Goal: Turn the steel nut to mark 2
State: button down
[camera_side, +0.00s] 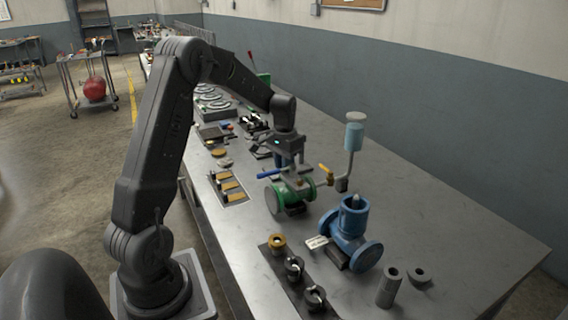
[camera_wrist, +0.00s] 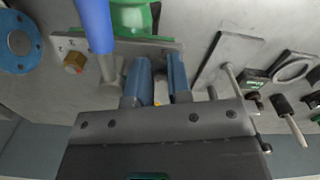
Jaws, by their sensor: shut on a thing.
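My gripper (camera_side: 287,163) points down beside the green valve (camera_side: 297,187) on the bench. In the wrist view my gripper (camera_wrist: 159,72) has its two blue fingers nearly together, around something small. It appears to be the steel nut, but the fingers hide it almost fully. The fingertips are at the edge of a grey plate under the green valve (camera_wrist: 132,18). The blue lever (camera_wrist: 96,22) passes close to the left finger.
A yellow-handled fitting with a light-blue cup (camera_side: 354,135) rises right of the green valve. A tray with yellow pieces (camera_side: 229,187) lies left.

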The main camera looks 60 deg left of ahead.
jog(key=shift+n, duration=0.7)
jog(key=c, duration=1.3)
grip_release()
jog(key=shift+c, duration=0.2)
